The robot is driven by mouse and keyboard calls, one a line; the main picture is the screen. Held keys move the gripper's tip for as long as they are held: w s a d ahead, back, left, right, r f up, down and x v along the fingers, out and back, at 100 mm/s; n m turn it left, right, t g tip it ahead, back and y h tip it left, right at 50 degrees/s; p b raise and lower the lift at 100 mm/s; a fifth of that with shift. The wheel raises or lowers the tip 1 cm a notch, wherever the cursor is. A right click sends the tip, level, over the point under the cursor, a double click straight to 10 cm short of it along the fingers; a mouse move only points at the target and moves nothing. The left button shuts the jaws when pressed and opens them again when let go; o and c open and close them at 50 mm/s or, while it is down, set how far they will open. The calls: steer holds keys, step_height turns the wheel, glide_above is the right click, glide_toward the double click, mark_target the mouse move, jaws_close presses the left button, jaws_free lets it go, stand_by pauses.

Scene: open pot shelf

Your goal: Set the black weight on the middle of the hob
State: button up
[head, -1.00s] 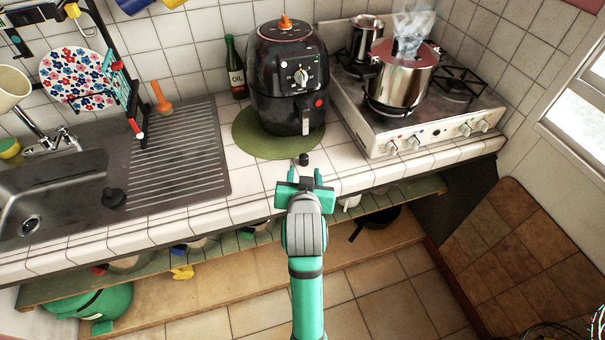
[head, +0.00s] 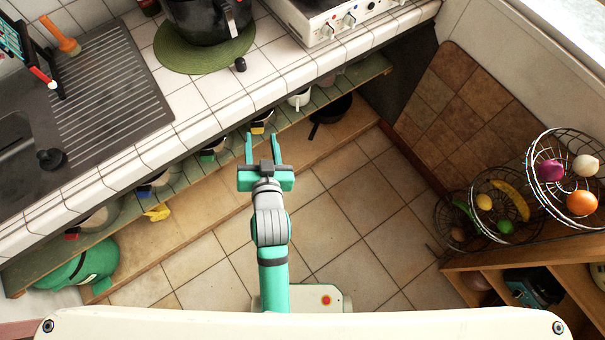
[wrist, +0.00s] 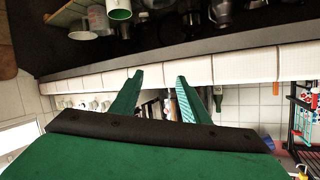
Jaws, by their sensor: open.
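A small black knobbed piece (head: 240,64), which looks like the black weight, stands on the tiled counter (head: 200,97) just in front of the green round mat (head: 178,58).
A black air fryer (head: 205,20) stands on the mat. A similar dark plug-like piece (head: 50,159) lies by the sink. A low shelf (head: 370,75) with mugs and a pan (head: 330,112) runs under the counter. Wire fruit baskets (head: 500,205) stand right; the floor between is clear.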

steer(key=s+d+h, duration=0.1)
steer(key=s+d, duration=0.2)
steer(key=s, duration=0.5)
steer(key=s+d+f+h, duration=0.1)
steer(key=s+d, duration=0.3)
steer(key=s, duration=0.5)
steer(key=s+d+t, duration=0.1)
steer(key=s+d, duration=0.2)
steer(key=s, duration=0.5)
steer(key=shift+s+d+f+n+h, duration=0.25)
steer(key=shift+d+n+h, duration=0.05)
steer(key=shift+n+h, duration=0.1)
steer(key=shift+s+d+r, duration=0.15)
steer(key=shift+s+r, duration=0.05)
steer(key=shift+s, duration=0.1)
steer(key=shift+c, duration=1.4)
steer(key=shift+w, duration=0.1)
